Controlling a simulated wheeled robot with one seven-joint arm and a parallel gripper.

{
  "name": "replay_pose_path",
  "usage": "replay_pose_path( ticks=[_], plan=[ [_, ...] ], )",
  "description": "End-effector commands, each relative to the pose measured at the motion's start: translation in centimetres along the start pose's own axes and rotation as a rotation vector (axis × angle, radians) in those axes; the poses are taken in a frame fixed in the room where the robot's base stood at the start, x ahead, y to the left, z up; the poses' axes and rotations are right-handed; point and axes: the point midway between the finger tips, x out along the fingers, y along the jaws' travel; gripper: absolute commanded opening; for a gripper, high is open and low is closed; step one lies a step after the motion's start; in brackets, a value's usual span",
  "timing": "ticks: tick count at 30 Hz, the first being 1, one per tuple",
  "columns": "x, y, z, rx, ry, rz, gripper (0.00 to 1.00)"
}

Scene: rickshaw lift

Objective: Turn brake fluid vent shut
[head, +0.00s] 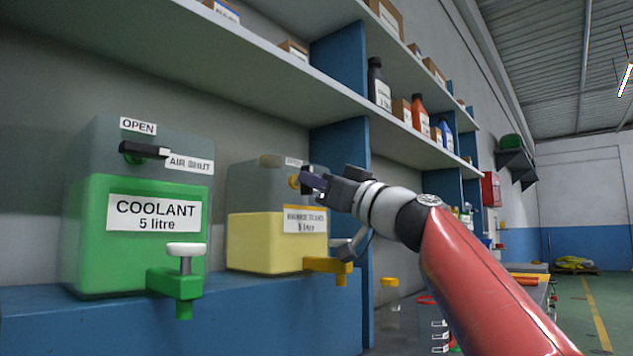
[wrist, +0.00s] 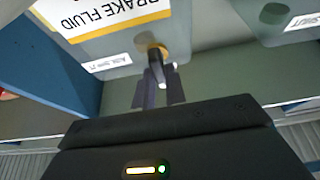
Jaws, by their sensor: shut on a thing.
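The brake fluid container (head: 262,240) is a box with yellow liquid in its lower part and a tap at its lower right. Its vent has a yellow hub (head: 294,182) high on the front. In the wrist view, the vent (wrist: 154,52) shows upside down beside a white AIR SHUT label (wrist: 110,63). My gripper (head: 313,182) is at the vent. In the wrist view its fingers (wrist: 159,90) are closed around the vent's handle (wrist: 157,72), which points away from the AIR SHUT label. The fingers hide part of the handle.
A green coolant container (head: 140,240) with a black vent handle (head: 146,150) stands to the left. Both containers stand on a blue ledge (head: 130,320). A blue upright (head: 355,250) is close behind my wrist, and a shelf (head: 250,85) runs above.

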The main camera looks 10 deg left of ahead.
Motion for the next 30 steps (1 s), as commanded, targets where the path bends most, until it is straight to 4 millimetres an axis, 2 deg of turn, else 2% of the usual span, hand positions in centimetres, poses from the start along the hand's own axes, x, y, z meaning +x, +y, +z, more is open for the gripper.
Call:
replay_pose_path(
  ticks=[8, 13, 30],
  plan=[
    [-0.02, 0.0, -0.02, 0.041, 0.0, 0.019, 0.0],
    [-0.01, -0.08, -0.05, 0.127, -0.001, 0.054, 0.0],
    [0.13, -0.34, -0.37, 0.605, 0.0, 0.252, 0.0]
  ],
)
